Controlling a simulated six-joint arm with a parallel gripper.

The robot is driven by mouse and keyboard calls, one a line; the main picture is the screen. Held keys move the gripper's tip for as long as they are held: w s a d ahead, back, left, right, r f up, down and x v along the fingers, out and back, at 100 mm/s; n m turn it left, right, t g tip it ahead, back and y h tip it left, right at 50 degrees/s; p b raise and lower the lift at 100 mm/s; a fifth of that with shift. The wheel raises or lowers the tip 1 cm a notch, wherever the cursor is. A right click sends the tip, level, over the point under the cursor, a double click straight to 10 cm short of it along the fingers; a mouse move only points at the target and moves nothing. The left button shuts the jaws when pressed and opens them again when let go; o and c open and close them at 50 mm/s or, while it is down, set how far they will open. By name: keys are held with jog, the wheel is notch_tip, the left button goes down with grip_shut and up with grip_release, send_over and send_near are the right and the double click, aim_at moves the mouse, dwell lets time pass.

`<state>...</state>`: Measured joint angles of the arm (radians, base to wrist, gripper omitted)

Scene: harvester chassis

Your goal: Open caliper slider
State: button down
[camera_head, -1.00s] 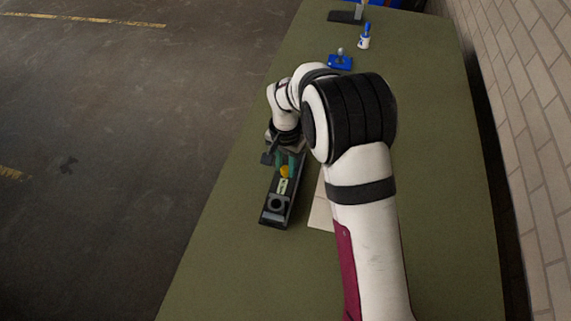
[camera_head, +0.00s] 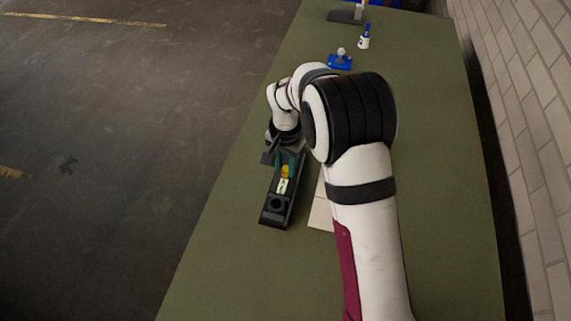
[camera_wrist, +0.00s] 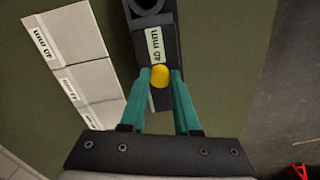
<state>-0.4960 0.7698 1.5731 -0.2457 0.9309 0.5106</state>
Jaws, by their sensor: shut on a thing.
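The caliper (camera_head: 272,214) is a long dark body lying on the green table, with a pale label reading "40 mm" (camera_wrist: 156,45) in the wrist view. A yellow knob (camera_wrist: 159,76), apparently on its slider, sits just past the label. My gripper (camera_wrist: 160,80) has teal fingers, one on each side of the knob, and is shut on it. The knob and fingers also show in the head view. The caliper's far part is hidden under my wrist in the head view.
A pale panel with labelled sections (camera_wrist: 80,60) lies beside the caliper. A blue stand with a grey ball (camera_head: 340,60) and a small white and blue bottle (camera_head: 364,40) stand farther back. A brick wall (camera_head: 530,100) runs along the right.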

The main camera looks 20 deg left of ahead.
jog(key=shift+w, duration=0.15)
jog(key=shift+w, duration=1.3)
jog(key=c, duration=0.6)
grip_release()
jog(key=shift+c, duration=0.2)
notch_tip(320, 180, up, 16)
